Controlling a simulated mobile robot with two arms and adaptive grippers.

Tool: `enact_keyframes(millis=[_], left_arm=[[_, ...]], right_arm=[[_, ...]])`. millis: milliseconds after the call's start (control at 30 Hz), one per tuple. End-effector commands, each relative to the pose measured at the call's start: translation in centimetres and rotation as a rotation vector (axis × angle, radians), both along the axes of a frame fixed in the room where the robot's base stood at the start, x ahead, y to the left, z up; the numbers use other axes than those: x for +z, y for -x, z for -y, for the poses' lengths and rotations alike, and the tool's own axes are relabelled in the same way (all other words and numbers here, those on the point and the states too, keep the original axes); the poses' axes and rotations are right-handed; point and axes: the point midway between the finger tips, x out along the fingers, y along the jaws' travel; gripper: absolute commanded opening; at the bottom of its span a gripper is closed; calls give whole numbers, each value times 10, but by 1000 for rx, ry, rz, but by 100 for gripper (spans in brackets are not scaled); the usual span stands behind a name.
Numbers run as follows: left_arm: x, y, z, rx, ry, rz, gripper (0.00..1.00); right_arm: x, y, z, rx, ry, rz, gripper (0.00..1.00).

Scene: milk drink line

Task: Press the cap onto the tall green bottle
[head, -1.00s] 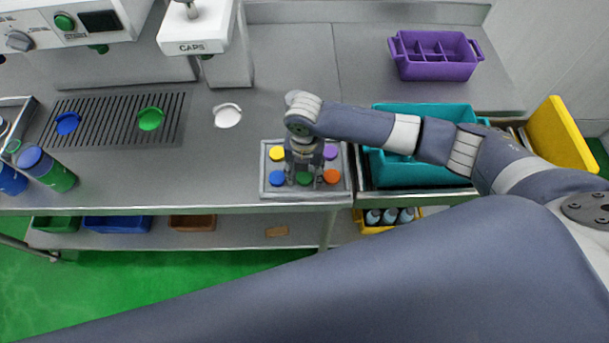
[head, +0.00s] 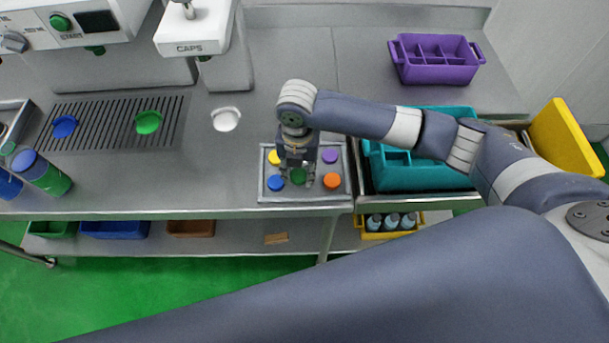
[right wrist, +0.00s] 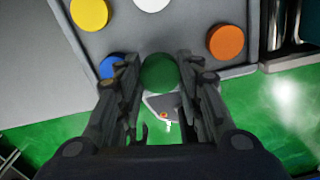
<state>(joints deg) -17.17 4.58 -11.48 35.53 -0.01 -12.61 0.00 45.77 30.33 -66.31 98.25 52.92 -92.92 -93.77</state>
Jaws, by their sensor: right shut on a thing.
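My right gripper (head: 298,180) is shut on a green cap (right wrist: 160,72), just above the front row of the cap tray (head: 305,197). The cap sits between both fingertips in the right wrist view and looks slightly raised. At the far left of the head view stands a bottle with a green lower body (head: 54,182) and a blue top. I cannot tell for sure whether it is the tall green bottle. A blue bottle (head: 8,186) beside it is cut by the picture edge. My left gripper is not in view.
The tray holds blue (head: 275,183), orange (head: 332,180), yellow (head: 274,157) and purple (head: 330,156) caps. A white cap (right wrist: 152,4) shows in the right wrist view. A teal crate (head: 420,178) is right of the tray. The counter between tray and bottles is clear.

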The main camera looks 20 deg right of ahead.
Motion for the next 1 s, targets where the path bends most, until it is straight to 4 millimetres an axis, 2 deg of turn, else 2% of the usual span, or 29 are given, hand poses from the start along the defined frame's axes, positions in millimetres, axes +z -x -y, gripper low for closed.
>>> enact_keyframes(millis=[33, 300, 500, 700, 1000], left_arm=[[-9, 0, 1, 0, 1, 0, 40], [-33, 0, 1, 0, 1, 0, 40], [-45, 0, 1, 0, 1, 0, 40], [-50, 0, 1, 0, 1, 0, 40], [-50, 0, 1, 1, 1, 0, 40]], right_arm=[[-3, 2, -16, 7, -5, -1, 25], [3, 7, -84, 6, -4, 0, 25], [8, 11, -123, 4, -1, 0, 25], [11, 12, -141, 2, 0, -1, 25], [13, 12, -145, 0, 1, -2, 25]])
